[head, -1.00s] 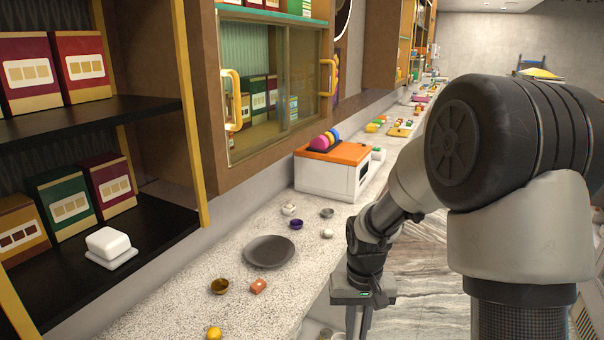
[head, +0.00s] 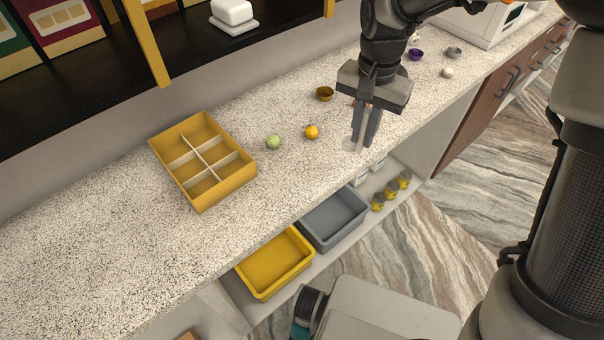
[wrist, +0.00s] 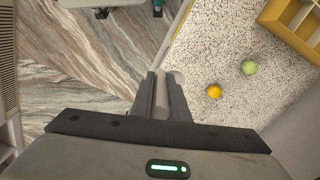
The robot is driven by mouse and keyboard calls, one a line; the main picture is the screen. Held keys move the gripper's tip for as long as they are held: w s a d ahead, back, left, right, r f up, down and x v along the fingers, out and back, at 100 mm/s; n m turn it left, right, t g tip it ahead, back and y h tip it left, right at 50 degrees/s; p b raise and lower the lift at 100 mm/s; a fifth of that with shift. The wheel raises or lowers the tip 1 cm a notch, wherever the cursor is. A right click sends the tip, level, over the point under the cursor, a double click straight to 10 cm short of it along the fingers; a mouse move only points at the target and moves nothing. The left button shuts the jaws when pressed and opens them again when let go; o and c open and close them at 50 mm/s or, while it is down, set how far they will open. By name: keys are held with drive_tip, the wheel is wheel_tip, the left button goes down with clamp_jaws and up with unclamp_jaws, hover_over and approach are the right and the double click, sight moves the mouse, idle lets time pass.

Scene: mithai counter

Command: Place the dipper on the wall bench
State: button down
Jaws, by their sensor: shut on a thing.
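My gripper (head: 367,127) points down over the front edge of the speckled wall bench (head: 100,245). It is shut on a pale, slim thing, which I take to be the dipper (head: 354,146); its light round end shows just below the fingertips. In the wrist view the pale dipper (wrist: 178,78) shows between the fingers (wrist: 166,95), and the fingers hide much of it. The round end is close to the bench top; I cannot tell whether it touches.
A yellow divided box (head: 247,178), a green ball (head: 273,142), an orange-yellow ball (head: 312,131) and a brown bowl (head: 324,93) stand on the bench. Yellow (head: 262,292) and grey (head: 333,242) bins sit on a shelf below. Bench left of the box is clear.

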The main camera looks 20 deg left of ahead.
drive_tip(key=s+a+r, duration=0.1)
drive_tip(key=s+a, duration=0.1)
drive_tip(key=a, duration=0.3)
drive_tip(key=s+a+r+m+b, duration=0.1)
drive_tip(key=s+a, duration=0.2)
drive_tip(key=a, duration=0.2)
drive_tip(key=shift+s+a, duration=0.2)
drive_tip(key=shift+s, duration=0.05)
drive_tip(key=shift+f, duration=0.15)
wheel_tip(320, 180, down, 9)
drive_tip(key=shift+f+b, duration=0.2)
drive_tip(key=shift+b, duration=0.25)
drive_tip(key=shift+f, duration=0.3)
drive_tip(key=c, duration=1.7)
unclamp_jaws()
drive_tip(key=shift+r, duration=0.1)
